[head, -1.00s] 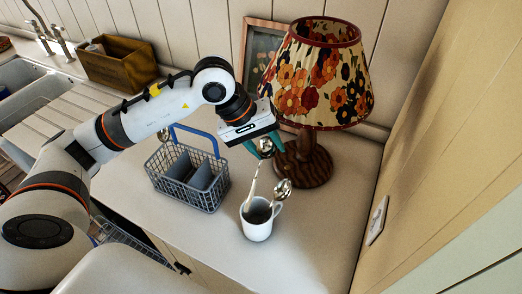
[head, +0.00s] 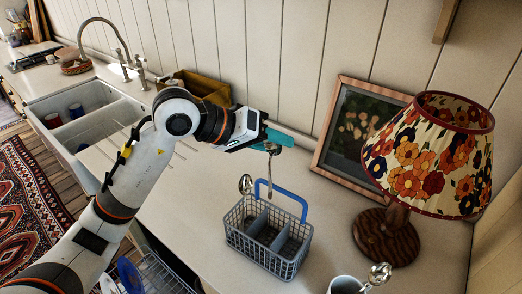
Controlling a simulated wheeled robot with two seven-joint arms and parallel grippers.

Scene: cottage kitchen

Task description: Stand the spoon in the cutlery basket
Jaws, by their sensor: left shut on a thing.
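My left gripper (head: 276,142), with teal fingers, is shut on a metal spoon (head: 270,172) near its bowl. The spoon hangs roughly upright, handle downward. Its lower end shows by the blue handle of the cutlery basket (head: 264,262), above the basket's compartments; I cannot tell whether it reaches below the rim. The basket is a grey mesh one with dividers and stands on the counter. Another spoon (head: 246,184) stands up at the basket's left back. My right gripper is not in view.
A white mug (head: 345,286) with a spoon (head: 379,273) in it is at the bottom edge. A flowered lamp (head: 426,160) and a picture frame (head: 350,125) stand to the right. A wooden box (head: 195,84) and the sink (head: 85,112) are to the left.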

